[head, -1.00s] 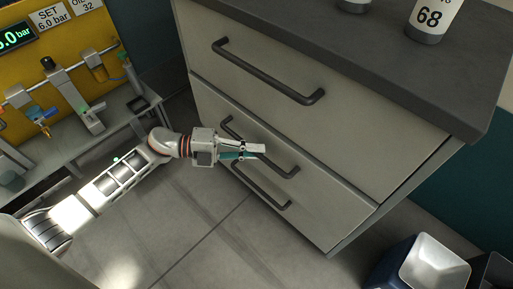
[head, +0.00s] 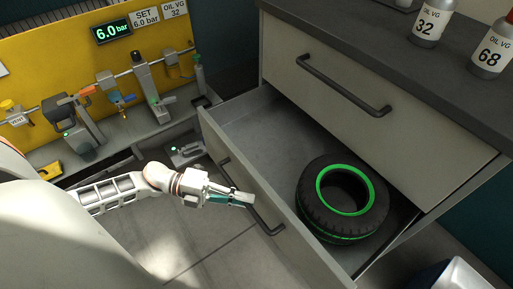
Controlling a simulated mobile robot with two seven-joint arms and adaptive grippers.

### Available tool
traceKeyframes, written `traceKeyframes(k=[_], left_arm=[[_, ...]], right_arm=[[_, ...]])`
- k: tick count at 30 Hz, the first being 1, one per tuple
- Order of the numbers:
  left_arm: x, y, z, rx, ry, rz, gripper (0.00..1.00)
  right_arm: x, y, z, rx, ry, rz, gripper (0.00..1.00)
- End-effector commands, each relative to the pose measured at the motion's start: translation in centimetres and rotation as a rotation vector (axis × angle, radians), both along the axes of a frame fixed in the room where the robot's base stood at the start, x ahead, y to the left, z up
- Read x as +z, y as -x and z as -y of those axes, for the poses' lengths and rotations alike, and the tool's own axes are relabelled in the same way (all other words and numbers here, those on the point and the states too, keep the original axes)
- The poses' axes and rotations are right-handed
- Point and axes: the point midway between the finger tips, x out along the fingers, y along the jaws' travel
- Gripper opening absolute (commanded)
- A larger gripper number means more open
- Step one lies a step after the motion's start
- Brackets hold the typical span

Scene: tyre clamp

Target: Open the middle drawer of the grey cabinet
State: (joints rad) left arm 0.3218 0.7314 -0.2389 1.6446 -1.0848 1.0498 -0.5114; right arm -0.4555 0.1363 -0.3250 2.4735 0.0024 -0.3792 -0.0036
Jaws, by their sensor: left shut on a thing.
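The grey cabinet (head: 375,112) stands on the right with its dark top. Its middle drawer (head: 262,130) is pulled well out. A black tyre with a green rim ring (head: 352,226) lies in it, toward the right. The drawer's dark bar handle (head: 265,222) is on the front panel. My left gripper (head: 243,199) comes in from the left and is shut on this handle; the fingers hide part of the bar. The top drawer's handle (head: 340,84) shows above, and that drawer is shut. My right gripper is not in view.
Oil bottles (head: 432,22) stand on the cabinet top. A yellow panel with a workbench (head: 110,140) and several tools is at the left. A bin (head: 458,276) is at the lower right. Grey floor (head: 170,245) is free below the gripper.

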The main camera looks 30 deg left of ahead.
Motion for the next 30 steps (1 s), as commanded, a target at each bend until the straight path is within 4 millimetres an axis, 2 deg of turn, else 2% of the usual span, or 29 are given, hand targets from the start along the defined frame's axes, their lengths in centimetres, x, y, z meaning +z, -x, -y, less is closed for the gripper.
traceKeyframes(k=[9, 15, 21, 30], left_arm=[[0.2, 6.5, -2.6, 0.002, -0.003, 0.0, 0.0], [0.2, 9.5, -3.6, 0.003, -0.002, 0.001, 0.0], [0.1, 11.0, -4.2, 0.002, -0.003, 0.002, 0.0], [0.1, 11.4, -4.4, 0.004, -0.002, 0.003, 0.0]], right_arm=[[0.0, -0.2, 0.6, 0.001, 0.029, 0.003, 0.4], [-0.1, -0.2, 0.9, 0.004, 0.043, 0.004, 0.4], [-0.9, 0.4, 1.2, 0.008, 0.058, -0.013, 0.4], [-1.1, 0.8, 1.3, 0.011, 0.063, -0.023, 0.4]])
